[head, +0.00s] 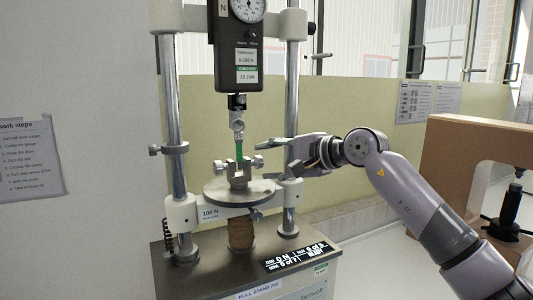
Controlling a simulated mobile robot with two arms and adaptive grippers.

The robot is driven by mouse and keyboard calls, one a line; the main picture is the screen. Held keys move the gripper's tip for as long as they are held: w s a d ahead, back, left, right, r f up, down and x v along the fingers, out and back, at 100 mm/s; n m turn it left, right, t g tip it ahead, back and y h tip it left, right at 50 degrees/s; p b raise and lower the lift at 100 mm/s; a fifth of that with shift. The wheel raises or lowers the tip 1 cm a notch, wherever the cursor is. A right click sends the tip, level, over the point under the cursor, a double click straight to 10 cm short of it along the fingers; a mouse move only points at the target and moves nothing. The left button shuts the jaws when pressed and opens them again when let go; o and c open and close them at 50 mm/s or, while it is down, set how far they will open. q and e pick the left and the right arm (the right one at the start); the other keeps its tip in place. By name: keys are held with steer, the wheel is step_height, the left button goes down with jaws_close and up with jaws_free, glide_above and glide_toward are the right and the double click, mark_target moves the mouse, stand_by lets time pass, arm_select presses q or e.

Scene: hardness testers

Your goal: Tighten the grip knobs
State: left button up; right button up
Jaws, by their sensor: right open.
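A pull stand (240,193) carries a lower grip (238,178) on its round plate. The lower grip has a small knob on each side, a left knob (217,167) and a right knob (260,164). A green strip (239,150) stands upright between the lower grip and the small upper grip (238,125), which hangs below the force gauge (239,60). My right gripper (268,158) is open, its fingers pointing left, close to the right side of the lower grip. Whether it touches the right knob cannot be told. My left gripper is not in view.
Steel columns stand on both sides, the left column (172,100) with a clamp collar. A display (296,257) lies on the base front. A brown frame (470,150) with a black screw stands at the right. A steps sheet (32,158) hangs at the left.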

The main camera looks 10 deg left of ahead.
steer(key=shift+x, duration=0.8)
steer(key=shift+c, duration=0.2)
jaws_close()
steer(key=shift+r+h+p, duration=0.3)
steer(key=shift+r+p, duration=0.1)
steer(key=shift+p, duration=0.85)
steer(key=shift+g+p, duration=0.3)
steer(key=shift+p, duration=0.05)
steer(key=shift+f, duration=0.3)
